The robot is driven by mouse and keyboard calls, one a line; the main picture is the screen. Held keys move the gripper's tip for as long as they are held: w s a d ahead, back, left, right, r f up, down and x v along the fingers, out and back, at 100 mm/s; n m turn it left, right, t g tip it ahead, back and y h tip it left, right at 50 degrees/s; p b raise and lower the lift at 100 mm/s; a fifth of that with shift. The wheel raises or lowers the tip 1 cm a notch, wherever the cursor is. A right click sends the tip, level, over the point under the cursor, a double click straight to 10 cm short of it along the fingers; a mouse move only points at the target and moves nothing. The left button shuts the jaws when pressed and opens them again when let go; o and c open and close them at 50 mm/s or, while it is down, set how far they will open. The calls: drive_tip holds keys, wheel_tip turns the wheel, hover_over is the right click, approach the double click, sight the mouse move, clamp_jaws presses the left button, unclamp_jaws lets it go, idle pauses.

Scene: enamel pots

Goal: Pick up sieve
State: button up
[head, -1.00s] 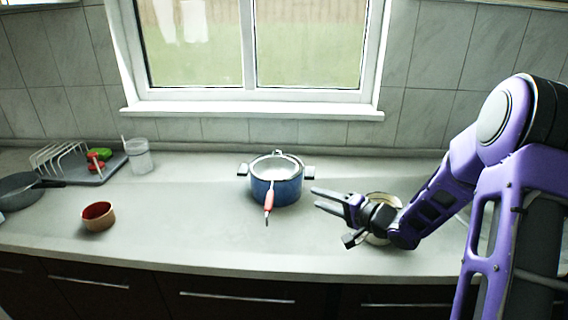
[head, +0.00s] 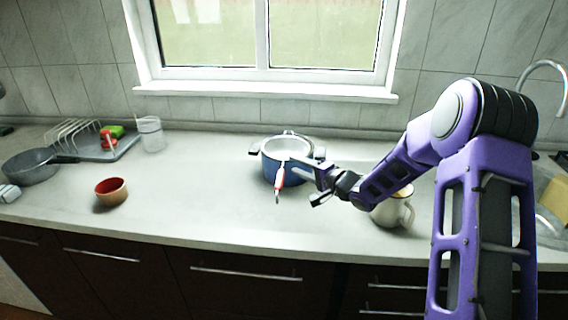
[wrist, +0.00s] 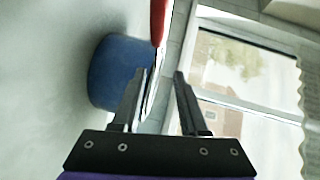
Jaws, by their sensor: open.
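The sieve (head: 279,182) has a red handle that slants down over the front of a blue enamel pot (head: 268,170). The rest of the sieve is hard to make out at the pot's rim. My gripper (head: 297,166) is open and empty, just right of the handle at about the height of the rim. In the wrist view, the red handle (wrist: 158,22) shows at the top, beyond my open fingers (wrist: 160,75). The blue pot (wrist: 112,75) lies partly behind the left finger. I see no contact with the handle.
A cream mug (head: 390,213) stands under my forearm. A red-brown bowl (head: 111,191), a grey pan (head: 32,167), a glass jar (head: 151,134) and a drying rack (head: 80,140) are to the left. The counter in front of the pot is clear.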

sight(284, 163)
drive_tip(key=x, duration=0.4)
drive_tip(key=shift+s+a+f, duration=0.1)
drive_tip(key=shift+a+f, duration=0.2)
drive_tip(key=shift+a, duration=0.1)
drive_tip(key=shift+c, duration=0.2)
clamp_jaws()
idle(0.9)
